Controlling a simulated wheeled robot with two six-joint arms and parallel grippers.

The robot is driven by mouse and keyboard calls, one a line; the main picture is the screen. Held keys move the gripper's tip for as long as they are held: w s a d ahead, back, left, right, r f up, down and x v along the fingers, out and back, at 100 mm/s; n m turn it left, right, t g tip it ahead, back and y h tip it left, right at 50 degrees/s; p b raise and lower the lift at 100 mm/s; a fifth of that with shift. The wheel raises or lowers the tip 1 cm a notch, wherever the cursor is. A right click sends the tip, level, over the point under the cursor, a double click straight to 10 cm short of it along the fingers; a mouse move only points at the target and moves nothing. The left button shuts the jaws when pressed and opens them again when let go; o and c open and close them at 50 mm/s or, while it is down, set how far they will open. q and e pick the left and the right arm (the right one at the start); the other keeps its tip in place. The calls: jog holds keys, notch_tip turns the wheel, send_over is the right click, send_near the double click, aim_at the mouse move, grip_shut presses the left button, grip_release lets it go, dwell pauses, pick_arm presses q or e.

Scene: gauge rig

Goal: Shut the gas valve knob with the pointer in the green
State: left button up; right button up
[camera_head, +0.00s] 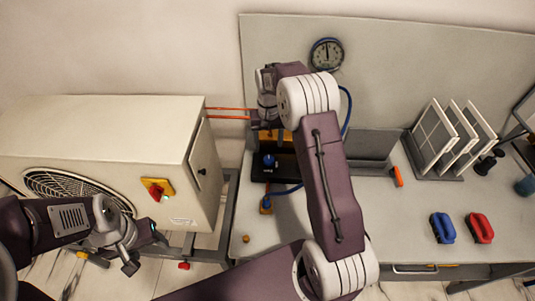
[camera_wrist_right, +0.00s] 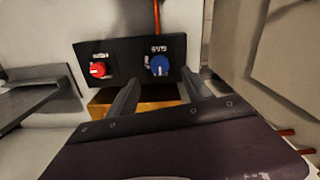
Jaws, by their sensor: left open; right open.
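A round gauge (camera_head: 327,54) with a dark rim is on the back panel. Its pointer looks about upright, but its colour zones are too small to read. In the right wrist view, a black valve box (camera_wrist_right: 125,50) carries a red knob (camera_wrist_right: 98,70) and a blue knob (camera_wrist_right: 160,66). The label by the blue knob looks like GAS upside down. The blue knob also shows in the head view (camera_head: 268,160). My right gripper (camera_wrist_right: 160,78) is open, its fingers either side of the blue knob's line; contact is unclear. My left gripper (camera_head: 147,251) is open and empty by the cabinet.
A beige fan unit (camera_head: 110,130) with a red-and-yellow switch (camera_head: 157,189) stands left. Orange pipes (camera_head: 230,113) run from it.

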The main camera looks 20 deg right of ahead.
aim_at(269, 158)
jog(key=f, duration=0.5)
jog(key=f+p, duration=0.1)
jog(key=f, duration=0.2)
jog(key=shift+w+d+f, duration=0.1)
jog(key=shift+w+d, duration=0.2)
jog(key=shift+w, duration=0.1)
jog(key=shift+s+a+f, duration=0.15)
jog(key=shift+s+f, duration=0.1)
jog(key=shift+f, duration=0.2)
pick_arm(q)
jog(key=shift+w+d+r, duration=0.15)
jog(key=shift+w+r, duration=0.1)
jog(key=shift+r, duration=0.2)
pick_arm(e)
jog(key=shift+f, duration=0.15)
jog(key=shift+w, duration=0.15)
jog(key=shift+c, duration=0.6)
grip_shut()
jog(key=m, duration=0.3)
pick_arm(q)
jog(key=shift+w+d+r+p, duration=0.1)
jog(key=shift+w+r+p, duration=0.05)
jog(key=shift+r+p, duration=0.15)
pick_arm(e)
jog(key=m, duration=0.2)
jog(key=shift+m, duration=0.3)
